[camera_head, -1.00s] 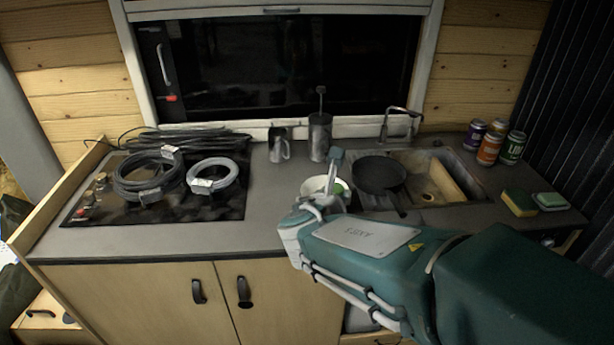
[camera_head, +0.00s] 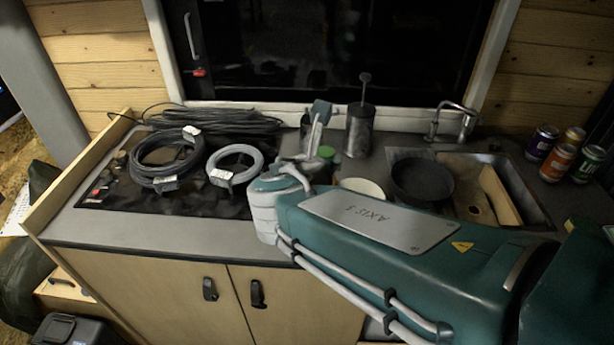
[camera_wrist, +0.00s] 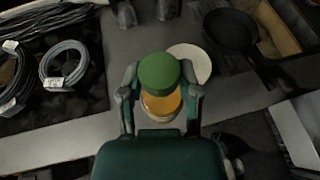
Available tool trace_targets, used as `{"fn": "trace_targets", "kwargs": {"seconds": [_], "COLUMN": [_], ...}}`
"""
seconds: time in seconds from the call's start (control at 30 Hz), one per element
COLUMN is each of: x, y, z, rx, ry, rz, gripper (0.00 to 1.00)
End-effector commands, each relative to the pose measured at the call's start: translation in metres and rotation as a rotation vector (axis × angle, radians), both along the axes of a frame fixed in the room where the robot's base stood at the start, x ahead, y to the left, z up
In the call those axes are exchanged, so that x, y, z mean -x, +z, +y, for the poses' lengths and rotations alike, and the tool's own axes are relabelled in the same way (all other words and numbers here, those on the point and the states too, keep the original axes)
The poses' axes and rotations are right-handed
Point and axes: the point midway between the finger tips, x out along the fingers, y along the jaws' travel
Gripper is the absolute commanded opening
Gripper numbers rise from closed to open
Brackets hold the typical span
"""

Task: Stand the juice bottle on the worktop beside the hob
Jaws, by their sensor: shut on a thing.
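The juice bottle (camera_wrist: 163,100) has a green cap and orange juice; the wrist view looks down on its cap. My gripper (camera_wrist: 160,92) is shut on it, one finger on each side. In the head view only its green cap (camera_head: 326,152) shows behind my arm, and its base is hidden, so I cannot tell whether it touches the worktop. The hob (camera_head: 215,205) is black, at the left of the worktop (camera_head: 120,228). In the wrist view the bottle is right of the hob (camera_wrist: 92,82), over the worktop's front part.
Cable coils (camera_head: 237,164) cover much of the hob. A metal canister (camera_head: 359,130) stands behind. Bare worktop (camera_wrist: 122,60) shows between hob and bottle.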

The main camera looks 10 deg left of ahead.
Motion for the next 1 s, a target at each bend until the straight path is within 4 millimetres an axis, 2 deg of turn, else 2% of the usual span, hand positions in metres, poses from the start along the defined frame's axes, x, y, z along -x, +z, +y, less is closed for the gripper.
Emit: {"fn": "trace_targets", "kwargs": {"seconds": [0.2,0.47,0.67,0.83,1.0], "x": [-0.031,-0.057,-0.066,-0.066,-0.066], "y": [-0.022,-0.059,-0.074,-0.098,-0.103], "z": [0.020,0.037,0.045,0.045,0.044], "rx": [0.004,0.001,0.002,0.003,-0.002], "ry": [0.000,-0.001,0.001,0.001,0.000], "rz": [0.004,0.000,0.000,0.001,-0.002], "gripper": [0.00,0.00,0.00,0.00,0.00]}}
